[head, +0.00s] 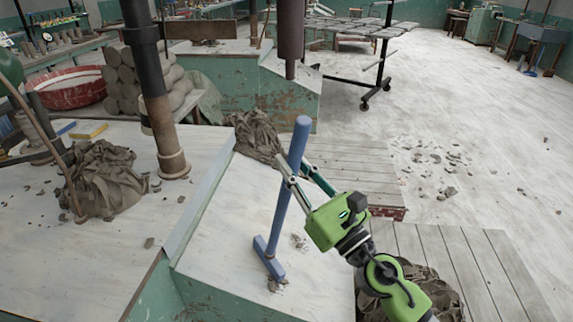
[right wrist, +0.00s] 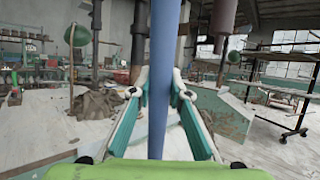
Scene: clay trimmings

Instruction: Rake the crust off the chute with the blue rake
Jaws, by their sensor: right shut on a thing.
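The blue rake (head: 283,205) stands tilted on the pale sloping chute (head: 222,238), its handle leaning up to the right. Its crossbar head is low on the slope, at or very near the surface. My right gripper (head: 291,174) is shut on the handle's upper part. In the right wrist view, the handle (right wrist: 160,120) runs upright between the two fingers. Small grey crust crumbs (head: 299,242) lie on the chute right of the handle. More crust (head: 278,286) lies at the rake head, partly hidden by it. My left gripper is not in view.
A crumpled brown cloth heap (head: 105,180) and a dark post (head: 160,120) stand on the left table. Another heap (head: 255,135) lies at the chute's upper end. Wooden slats (head: 345,165) and scattered floor debris (head: 440,165) lie right.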

